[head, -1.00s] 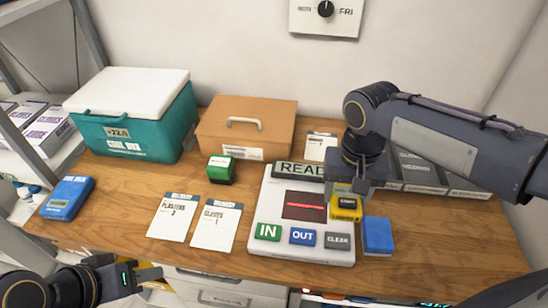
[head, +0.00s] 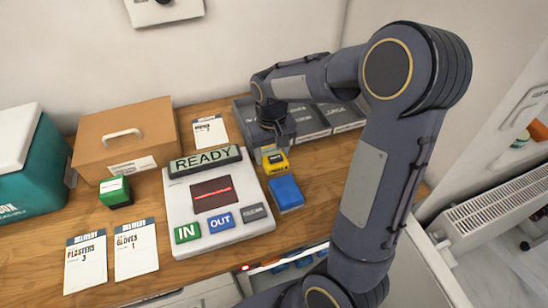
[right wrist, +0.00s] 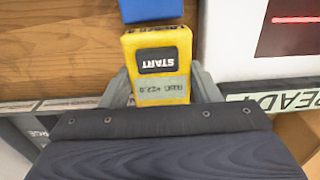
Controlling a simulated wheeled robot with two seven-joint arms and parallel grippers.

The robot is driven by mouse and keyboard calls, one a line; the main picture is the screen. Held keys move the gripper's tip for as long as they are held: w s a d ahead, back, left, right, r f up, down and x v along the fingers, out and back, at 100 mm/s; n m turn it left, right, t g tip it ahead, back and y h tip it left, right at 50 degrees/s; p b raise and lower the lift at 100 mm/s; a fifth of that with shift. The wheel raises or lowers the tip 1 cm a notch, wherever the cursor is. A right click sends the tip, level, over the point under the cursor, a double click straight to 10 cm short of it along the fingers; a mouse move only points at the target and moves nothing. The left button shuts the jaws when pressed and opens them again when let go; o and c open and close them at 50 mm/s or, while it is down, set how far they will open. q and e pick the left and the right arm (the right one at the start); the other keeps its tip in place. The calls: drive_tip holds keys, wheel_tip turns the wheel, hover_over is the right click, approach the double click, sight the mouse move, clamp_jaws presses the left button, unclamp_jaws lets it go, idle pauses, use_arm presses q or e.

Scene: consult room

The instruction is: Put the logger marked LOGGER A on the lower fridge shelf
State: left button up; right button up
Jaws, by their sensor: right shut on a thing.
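A small yellow logger (head: 276,160) is between the fingers of my right gripper (head: 271,146), just right of the white scanner pad. In the right wrist view the yellow logger (right wrist: 160,65) shows a dark START button and a small grey-green display, upside down. The fingers of my right gripper (right wrist: 160,88) press on its two sides. My left gripper is out of view.
The white scanner pad (head: 235,228) reads READY. A blue block (head: 286,193) lies just in front of the logger. Grey boxes (head: 312,122) stand behind. A green-topped block (head: 115,191), a cardboard box (head: 97,150), a teal cool box (head: 38,165) and delivery cards are left. A radiator (head: 500,195) is right.

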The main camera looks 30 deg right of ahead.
drive_tip(key=shift+w+d+f, duration=0.15)
drive_tip(key=shift+d+f, duration=0.3)
drive_tip(key=shift+f, duration=0.1)
wheel_tip(320, 180, down, 3)
drive_tip(key=shift+w+d+f, duration=0.1)
drive_tip(key=shift+d+f, duration=0.05)
drive_tip(key=shift+f, duration=0.15)
drive_tip(key=o, duration=0.6)
drive_tip(key=shift+f, duration=0.1)
drive_tip(key=o, duration=0.5)
